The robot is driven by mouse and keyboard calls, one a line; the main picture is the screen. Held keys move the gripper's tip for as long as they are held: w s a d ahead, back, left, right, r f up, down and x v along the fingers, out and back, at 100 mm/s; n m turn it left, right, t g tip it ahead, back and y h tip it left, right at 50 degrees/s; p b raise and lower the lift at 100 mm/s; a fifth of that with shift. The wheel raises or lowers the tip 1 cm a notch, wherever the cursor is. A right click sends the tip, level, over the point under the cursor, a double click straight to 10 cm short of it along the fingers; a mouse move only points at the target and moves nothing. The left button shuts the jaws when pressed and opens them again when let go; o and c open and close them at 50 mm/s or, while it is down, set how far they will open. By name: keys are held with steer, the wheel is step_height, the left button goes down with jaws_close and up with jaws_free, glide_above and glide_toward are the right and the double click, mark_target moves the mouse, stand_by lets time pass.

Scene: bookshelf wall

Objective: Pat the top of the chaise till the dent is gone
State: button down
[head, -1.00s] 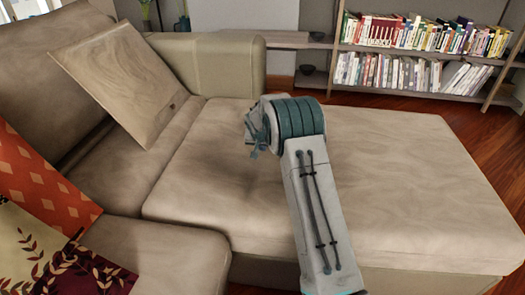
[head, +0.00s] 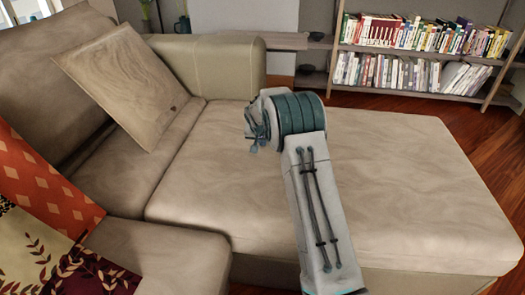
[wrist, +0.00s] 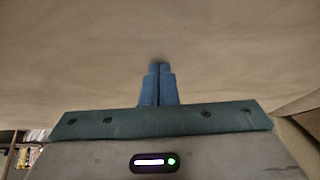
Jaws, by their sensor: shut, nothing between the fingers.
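The beige chaise (head: 400,190) stretches from the middle to the right in the head view. Its top looks mostly even, with faint wavy shading, and I see no clear dent on the visible part. My gripper (head: 254,146) is over the left part of the chaise top, its fingers partly hidden behind my wrist. In the wrist view my gripper (wrist: 160,66) has its blue fingers shut together and empty, pointing at the beige surface (wrist: 80,60). I cannot tell whether the fingertips touch it. My arm hides a strip of the chaise.
A beige cushion (head: 125,80) leans on the sofa back at left. An orange patterned pillow (head: 40,180) and a floral one (head: 60,262) lie at the lower left. A bookshelf (head: 410,95) stands behind. The chaise's right side is clear.

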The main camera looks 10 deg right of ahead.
step_height(320, 180, down, 3)
steer(key=shift+r+b, duration=0.15)
steer(key=shift+b, duration=0.55)
steer(key=shift+r+p, duration=1.15)
steer(key=shift+r, duration=0.65)
step_height(320, 180, up, 3)
steer(key=shift+r+p, duration=0.1)
steer(key=shift+p, duration=0.95)
